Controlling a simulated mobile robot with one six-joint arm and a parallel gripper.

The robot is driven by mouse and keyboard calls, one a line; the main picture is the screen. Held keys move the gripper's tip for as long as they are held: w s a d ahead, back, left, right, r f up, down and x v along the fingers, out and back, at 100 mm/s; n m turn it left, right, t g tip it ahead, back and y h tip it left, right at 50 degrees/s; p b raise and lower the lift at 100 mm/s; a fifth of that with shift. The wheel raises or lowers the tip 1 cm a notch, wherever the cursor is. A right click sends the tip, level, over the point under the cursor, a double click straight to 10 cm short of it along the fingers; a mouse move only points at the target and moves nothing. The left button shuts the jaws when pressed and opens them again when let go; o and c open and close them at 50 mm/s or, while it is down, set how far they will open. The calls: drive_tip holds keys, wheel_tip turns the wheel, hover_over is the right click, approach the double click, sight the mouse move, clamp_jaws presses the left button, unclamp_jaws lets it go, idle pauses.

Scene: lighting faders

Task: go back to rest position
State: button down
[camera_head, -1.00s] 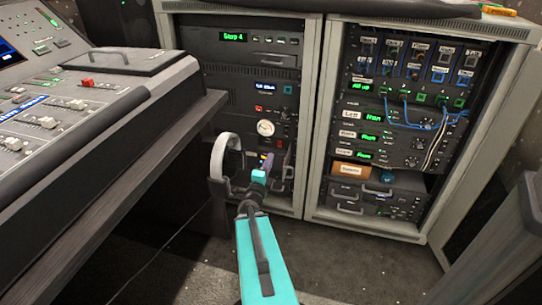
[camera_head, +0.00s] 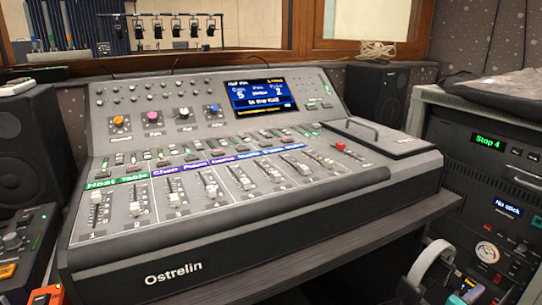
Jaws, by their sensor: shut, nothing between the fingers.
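My gripper and arm are not in view now. The mixing console (camera_head: 165,255), marked Ostrelin, fills the middle of the head view on a dark desk. Its faders (camera_head: 210,190) stand in a row along the front, with colored label strips above them. One red fader cap (camera_head: 340,146) is at the right end. Colored knobs (camera_head: 153,118) sit higher up, and a lit screen (camera_head: 262,95) is at the back.
Headphones (camera_head: 432,258) hang near the desk's right end. Speakers (camera_head: 375,92) stand behind the console and at the left. A small dark device (camera_head: 25,235) is at lower left.

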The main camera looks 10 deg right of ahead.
wheel_tip(320, 180, up, 9)
drive_tip(key=p, duration=0.8)
drive_tip(key=shift+f, duration=0.15)
